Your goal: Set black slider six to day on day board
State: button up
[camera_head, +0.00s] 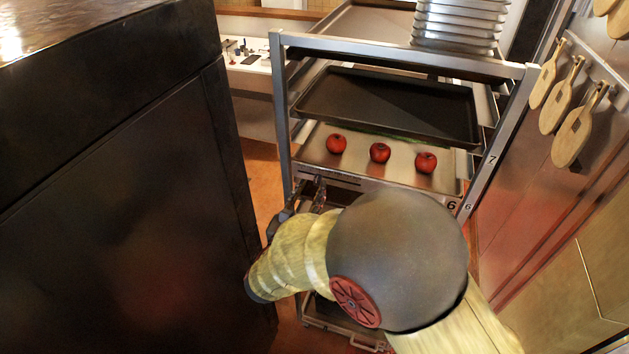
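My gripper (307,196) is at the left end of the front edge of a rack shelf, just below the tray with red apples. It is small and partly hidden by my wrist, so I cannot tell whether it is open, shut or touching the edge. A black "6" (451,205) is marked at the right end of that front edge. A second "6" (468,208) is on the right post. I cannot make out a black slider or a day board; my arm covers much of the edge and what lies below it.
The metal rack (283,110) holds an empty dark tray (390,104) above the apple tray (318,150). Stacked metal pans (458,25) stand on top. A large dark cabinet (120,180) is close on the left. Wooden paddles (572,130) hang on the right wall.

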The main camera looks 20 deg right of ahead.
aim_at(316, 180)
jog(key=shift+x, duration=1.9)
jog(key=shift+d, duration=0.1)
jog(key=shift+c, duration=0.2)
jog(key=c, duration=0.8)
grip_shut()
